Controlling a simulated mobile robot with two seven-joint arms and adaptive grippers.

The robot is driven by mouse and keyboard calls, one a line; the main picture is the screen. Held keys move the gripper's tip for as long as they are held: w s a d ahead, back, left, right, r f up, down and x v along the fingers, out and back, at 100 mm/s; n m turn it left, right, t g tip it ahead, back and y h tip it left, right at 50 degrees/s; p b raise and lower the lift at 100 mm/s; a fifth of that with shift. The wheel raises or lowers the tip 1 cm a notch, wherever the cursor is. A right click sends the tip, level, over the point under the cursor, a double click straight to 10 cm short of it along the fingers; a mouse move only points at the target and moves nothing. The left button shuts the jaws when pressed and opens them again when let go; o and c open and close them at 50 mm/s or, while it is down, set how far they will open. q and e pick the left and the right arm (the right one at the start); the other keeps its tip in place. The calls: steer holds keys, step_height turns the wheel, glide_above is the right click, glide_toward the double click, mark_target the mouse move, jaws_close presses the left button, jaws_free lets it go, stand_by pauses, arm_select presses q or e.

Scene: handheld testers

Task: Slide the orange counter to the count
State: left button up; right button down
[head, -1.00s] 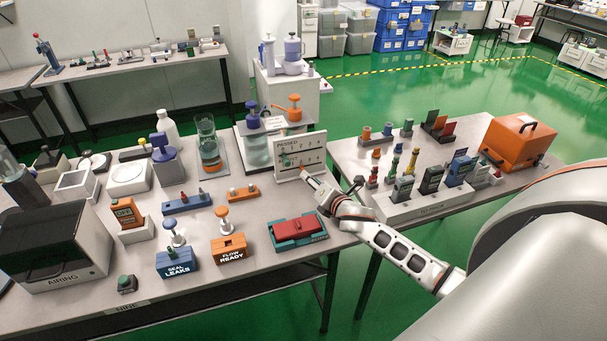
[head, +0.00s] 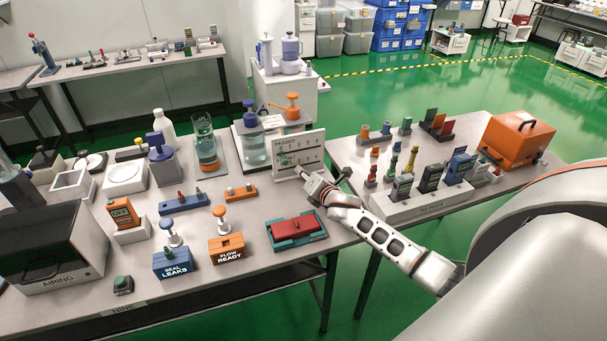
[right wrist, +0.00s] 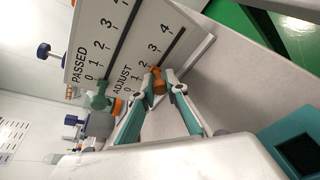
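The white counting board (head: 313,146) stands upright at the table's right end. It also shows tilted in the right wrist view (right wrist: 142,25), with numbered rows marked PASSED and ADJUST. The orange counter (right wrist: 158,81) is on the ADJUST row, near its low numbers; its exact number is hard to tell. A green counter (right wrist: 100,98) is at the 0 end of the PASSED row. My right gripper (right wrist: 163,88) has its fingertips on either side of the orange counter and looks shut on it. It shows in front of the board in the head view (head: 308,178). My left gripper is out of view.
A red block in a teal tray (head: 322,240) lies just in front of the board. A blue-topped pump bottle (head: 253,148) stands behind it. Handheld testers (head: 402,188) stand in a white rack on the right table. A gap separates the tables.

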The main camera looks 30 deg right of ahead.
steer(key=shift+w+a, duration=0.2)
steer(key=shift+a, duration=0.55)
steer(key=shift+w+a, duration=0.15)
steer(key=shift+a, duration=0.6)
steer(key=c, duration=2)
jaws_free()
steer(key=v, duration=1.2)
steer(key=shift+f, duration=0.1)
steer(key=shift+s, duration=0.1)
